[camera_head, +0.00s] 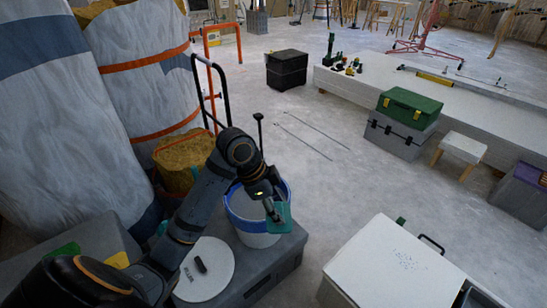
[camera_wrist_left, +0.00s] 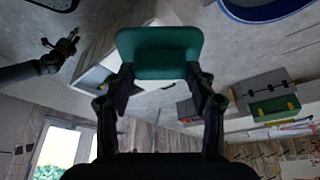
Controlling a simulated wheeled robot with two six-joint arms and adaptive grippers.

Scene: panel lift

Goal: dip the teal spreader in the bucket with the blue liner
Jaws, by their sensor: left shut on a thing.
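The teal spreader (camera_head: 280,218) is held in my left gripper (camera_head: 272,203), which is shut on it. In the left wrist view the spreader (camera_wrist_left: 160,50) sits between both fingers of my left gripper (camera_wrist_left: 158,82). The white bucket with the blue liner (camera_head: 252,226) stands on a dark grey case. In the head view the spreader overlaps the bucket's right front side. In the left wrist view the bucket's blue edge (camera_wrist_left: 268,14) is at the top right, apart from the spreader. My right gripper (camera_wrist_left: 62,46) shows small in the left wrist view; its jaw state is unclear.
A round white lid (camera_head: 210,275) lies on the grey case (camera_head: 275,272) beside the bucket. Large wrapped rolls (camera_head: 140,65) stand at left. A white-topped box (camera_head: 385,262) stands at front right. Open floor (camera_head: 340,185) lies between it and the bucket.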

